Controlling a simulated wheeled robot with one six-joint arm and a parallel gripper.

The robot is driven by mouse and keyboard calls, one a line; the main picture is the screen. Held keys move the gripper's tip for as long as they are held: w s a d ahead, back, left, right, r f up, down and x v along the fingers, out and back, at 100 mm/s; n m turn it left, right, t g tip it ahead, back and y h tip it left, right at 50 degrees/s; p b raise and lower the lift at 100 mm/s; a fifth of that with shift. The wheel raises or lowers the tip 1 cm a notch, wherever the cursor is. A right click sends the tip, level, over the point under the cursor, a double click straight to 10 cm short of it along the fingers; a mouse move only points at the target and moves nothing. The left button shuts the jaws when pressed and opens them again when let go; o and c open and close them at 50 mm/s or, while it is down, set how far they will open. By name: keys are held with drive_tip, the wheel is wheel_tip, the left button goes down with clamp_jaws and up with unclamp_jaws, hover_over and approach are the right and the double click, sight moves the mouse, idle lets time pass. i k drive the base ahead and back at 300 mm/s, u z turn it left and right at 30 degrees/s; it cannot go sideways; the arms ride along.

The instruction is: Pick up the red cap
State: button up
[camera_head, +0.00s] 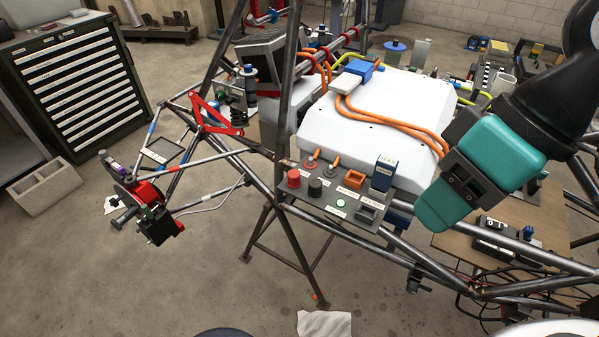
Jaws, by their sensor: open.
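A red cap (293,179), short and round, sits upright at the left end of the grey control panel (330,202) below the white battery box. A black cap (315,187) of similar shape is just to its right. My arm, teal and black, reaches in from the upper right, and its lower end is over the right part of the chassis, well to the right of the red cap. I cannot make out the fingers of my gripper in this view. Nothing touches the red cap.
A blue block (384,172), an orange connector (355,179) and a green button (341,203) are on the panel. Steel tubes frame the chassis around it. Orange cables (392,122) cross the white box (325,135). The floor at front left is mostly clear.

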sight(293, 175)
drive_tip(key=k, duration=1)
drive_tip(key=z, duration=1)
drive_tip(key=i, duration=0.8)
drive_tip(key=u, duration=1.75)
drive_tip(key=i, duration=0.5)
